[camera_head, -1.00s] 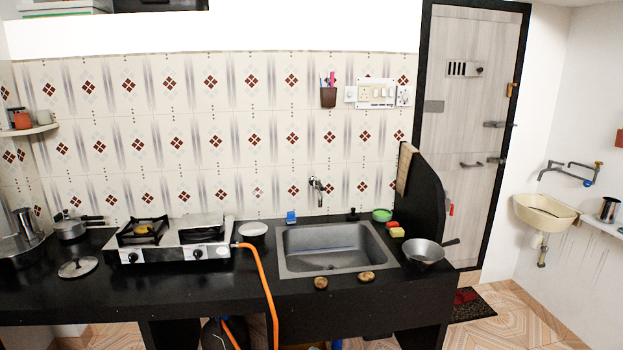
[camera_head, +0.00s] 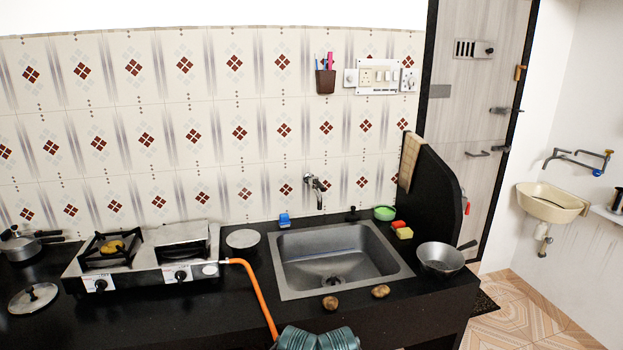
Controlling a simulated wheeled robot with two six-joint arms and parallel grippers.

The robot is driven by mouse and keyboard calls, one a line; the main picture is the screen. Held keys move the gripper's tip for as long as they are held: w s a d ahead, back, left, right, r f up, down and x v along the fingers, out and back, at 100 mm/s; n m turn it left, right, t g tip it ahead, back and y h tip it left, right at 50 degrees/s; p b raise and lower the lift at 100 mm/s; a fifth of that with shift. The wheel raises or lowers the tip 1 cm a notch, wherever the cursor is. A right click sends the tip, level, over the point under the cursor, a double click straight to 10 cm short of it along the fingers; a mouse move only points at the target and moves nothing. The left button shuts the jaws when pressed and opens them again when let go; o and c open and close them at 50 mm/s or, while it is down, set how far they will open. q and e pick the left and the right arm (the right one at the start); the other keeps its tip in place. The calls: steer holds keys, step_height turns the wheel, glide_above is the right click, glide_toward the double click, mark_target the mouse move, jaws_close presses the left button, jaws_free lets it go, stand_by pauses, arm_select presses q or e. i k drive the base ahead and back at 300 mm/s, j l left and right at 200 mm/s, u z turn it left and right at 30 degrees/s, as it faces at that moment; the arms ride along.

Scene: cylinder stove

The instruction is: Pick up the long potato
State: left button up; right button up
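Two small brown potatoes lie on the black counter in front of the sink. The left potato (camera_head: 331,303) is by the counter's front edge, and the right potato (camera_head: 380,291) is a little further right. Both look short and rounded at this size, so I cannot tell which is the long one. A yellow-brown piece (camera_head: 113,246) sits on the left burner of the stove; I cannot tell what it is.
The steel sink (camera_head: 290,290) is behind the potatoes. The stove (camera_head: 140,272) is left, with an orange hose (camera_head: 256,291). A metal pan (camera_head: 440,258) stands right. Two ribbed teal shapes (camera_head: 340,339) show at the bottom edge, unclear what.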

mark_target(383, 291)
steer(key=i+l, duration=0.45)
steer(key=i+l+z, duration=0.1)
steer(key=i+l, duration=0.35)
steer(key=i, duration=0.15)
